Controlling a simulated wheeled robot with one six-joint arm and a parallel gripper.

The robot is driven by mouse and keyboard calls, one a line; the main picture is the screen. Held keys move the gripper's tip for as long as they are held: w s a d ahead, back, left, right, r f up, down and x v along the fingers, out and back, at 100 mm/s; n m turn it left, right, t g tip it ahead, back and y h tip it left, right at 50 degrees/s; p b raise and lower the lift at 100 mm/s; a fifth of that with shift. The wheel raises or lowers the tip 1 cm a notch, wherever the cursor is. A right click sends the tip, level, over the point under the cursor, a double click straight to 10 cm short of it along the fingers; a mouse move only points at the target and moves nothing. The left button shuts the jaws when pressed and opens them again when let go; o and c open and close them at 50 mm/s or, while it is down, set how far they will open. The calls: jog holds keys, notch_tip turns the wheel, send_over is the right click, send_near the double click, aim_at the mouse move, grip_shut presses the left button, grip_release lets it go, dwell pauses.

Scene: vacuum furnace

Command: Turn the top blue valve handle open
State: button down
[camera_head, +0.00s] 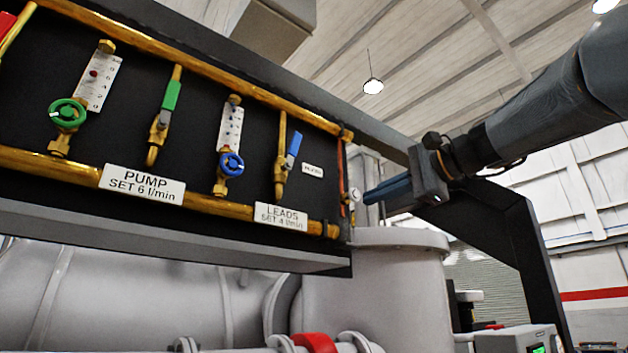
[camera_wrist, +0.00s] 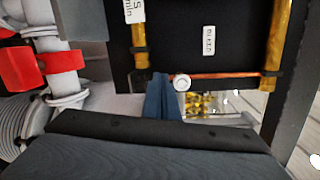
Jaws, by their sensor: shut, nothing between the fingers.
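Two blue handles show on the black panel in the head view. A blue lever handle (camera_head: 294,144) is on the rightmost brass valve, tilted slightly off the line of its pipe. A round blue handwheel (camera_head: 231,163) sits to its left and a little lower, under a white scale. My gripper (camera_head: 367,196) is to the right of both handles, by the panel's right end, apart from them. Its blue fingers are shut with nothing between them. In the wrist view the fingertips (camera_wrist: 160,79) are near the panel edge; neither blue valve handle shows there.
A small round white gauge (camera_head: 354,194) on a thin copper pipe is close to my fingertips, also in the wrist view (camera_wrist: 182,83). Brass pipes run above and below the valves. A green lever (camera_head: 171,95) and green handwheel (camera_head: 68,113) are farther left.

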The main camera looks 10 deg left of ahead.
aim_at(293, 150)
jog(key=s+a+r+n+g+y, duration=0.1)
jog(key=s+a+r+y, duration=0.15)
jog(key=s+r, duration=0.55)
jog(key=w+a+r+p, duration=0.1)
jog(key=a+p, duration=0.2)
jog(key=a, duration=0.2)
jog(key=w+a+r+p, duration=0.2)
jog(key=a+p, duration=0.2)
jog(key=a, duration=0.1)
jog(key=shift+w+a+r, duration=0.2)
jog(key=shift+a+r, duration=0.05)
